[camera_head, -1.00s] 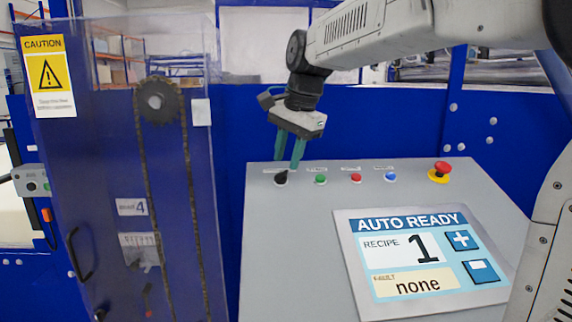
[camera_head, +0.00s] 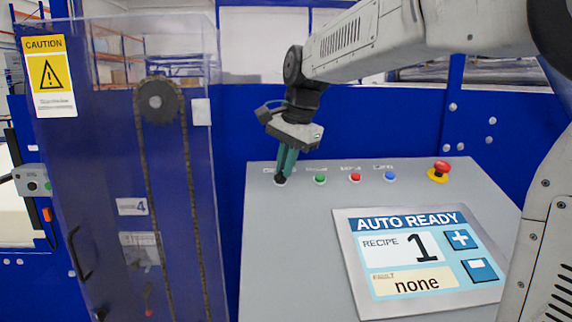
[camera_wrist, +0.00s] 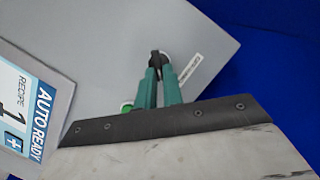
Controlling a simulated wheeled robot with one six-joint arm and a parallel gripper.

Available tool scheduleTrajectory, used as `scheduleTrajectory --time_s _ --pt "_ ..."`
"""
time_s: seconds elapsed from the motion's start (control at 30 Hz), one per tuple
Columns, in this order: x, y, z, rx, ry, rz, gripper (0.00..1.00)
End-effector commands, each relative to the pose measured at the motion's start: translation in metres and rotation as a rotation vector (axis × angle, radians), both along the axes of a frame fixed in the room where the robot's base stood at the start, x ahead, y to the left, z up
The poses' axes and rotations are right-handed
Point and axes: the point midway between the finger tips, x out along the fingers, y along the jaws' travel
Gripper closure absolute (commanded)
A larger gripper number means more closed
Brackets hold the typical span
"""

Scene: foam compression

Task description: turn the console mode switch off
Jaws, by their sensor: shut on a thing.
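The black mode switch (camera_head: 280,180) is the leftmost control in the row along the console's top edge. It also shows in the wrist view (camera_wrist: 156,58), between the fingertips. My gripper (camera_head: 284,174) points down with its green fingers closed on the switch knob; in the wrist view the gripper (camera_wrist: 160,72) has a fingertip on each side of the knob. The fingers partly hide the knob, and I cannot tell its exact setting. The console screen (camera_head: 415,252) reads AUTO READY, recipe 1, fault none.
To the right of the switch on the console (camera_head: 290,260) are a green button (camera_head: 320,180), a red button (camera_head: 355,178), a blue button (camera_head: 390,176) and a red emergency stop (camera_head: 440,170) on yellow. A clear guarded chain cabinet (camera_head: 110,200) stands at left.

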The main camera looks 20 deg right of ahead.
Motion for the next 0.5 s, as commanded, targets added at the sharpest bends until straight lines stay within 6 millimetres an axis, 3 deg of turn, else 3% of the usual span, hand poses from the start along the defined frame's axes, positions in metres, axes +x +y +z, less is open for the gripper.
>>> scheduleTrajectory --time_s 0.5 --pt "0.0032 0.0034 -0.0044 -0.104 0.046 0.271 1.0"
